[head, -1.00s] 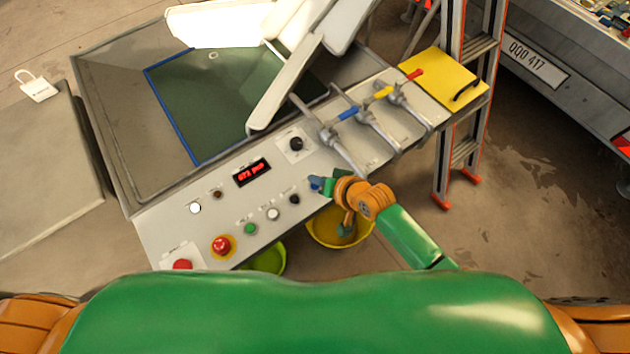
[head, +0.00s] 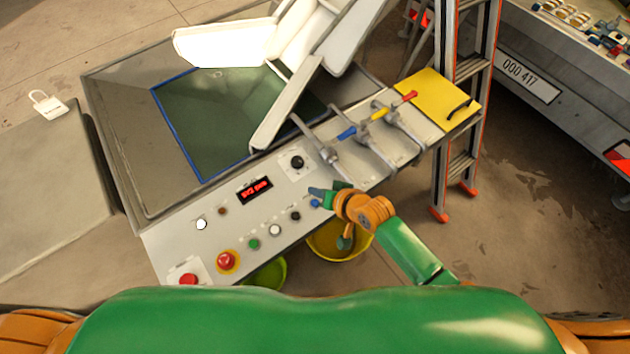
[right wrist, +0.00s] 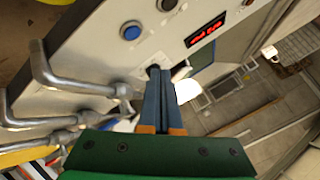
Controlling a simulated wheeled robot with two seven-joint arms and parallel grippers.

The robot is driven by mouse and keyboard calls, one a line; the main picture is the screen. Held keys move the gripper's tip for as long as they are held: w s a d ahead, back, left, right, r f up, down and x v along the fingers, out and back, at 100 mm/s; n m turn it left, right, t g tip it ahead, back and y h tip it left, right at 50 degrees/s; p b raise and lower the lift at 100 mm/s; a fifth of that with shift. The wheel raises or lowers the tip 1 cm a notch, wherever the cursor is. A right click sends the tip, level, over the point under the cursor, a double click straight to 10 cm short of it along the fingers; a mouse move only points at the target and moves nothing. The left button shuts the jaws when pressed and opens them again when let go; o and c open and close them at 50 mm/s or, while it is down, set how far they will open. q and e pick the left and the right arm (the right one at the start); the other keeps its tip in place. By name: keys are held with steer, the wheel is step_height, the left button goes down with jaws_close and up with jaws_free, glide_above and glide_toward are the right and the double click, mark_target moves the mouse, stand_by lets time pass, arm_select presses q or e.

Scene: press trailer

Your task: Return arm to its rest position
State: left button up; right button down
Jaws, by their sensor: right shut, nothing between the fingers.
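My right arm (head: 405,245) comes in from the lower right in the head view, green with an orange wrist. My right gripper (head: 318,191) is over the front edge of the grey control panel (head: 217,246), near a blue button (head: 315,204). In the right wrist view its two blue fingers (right wrist: 160,84) lie together, empty, pointing at the panel; the blue button (right wrist: 131,31) shows to their left, apart from them. Whether the fingertips touch the panel is hard to tell. My left gripper is not in view.
Levers with blue, yellow and red grips (head: 378,114) rise from the panel right of my gripper. A yellow bucket (head: 325,246) and a green bucket (head: 266,274) stand below the panel edge. A ladder (head: 463,100) stands at the right. The floor (head: 530,220) beyond is open.

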steer(key=s+d+r+n+g+h, duration=0.1)
steer(key=s+d+r+g+h, duration=0.15)
steer(key=s+d, duration=0.55)
steer(key=s+d+r+n+g+h, duration=0.15)
steer(key=s+d+h, duration=0.25)
steer(key=s+d, duration=0.4)
step_height(320, 180, down, 18)
steer(key=s+b, duration=0.2)
steer(key=s+d+f+g+b, duration=0.1)
steer(key=s+d+f+b, duration=0.1)
steer(key=s+f, duration=1)
steer(key=shift+s+d+f+g, duration=0.15)
steer(key=shift+s+f+g, duration=0.1)
steer(key=shift+s+g, duration=0.15)
steer(key=shift+n, duration=0.25)
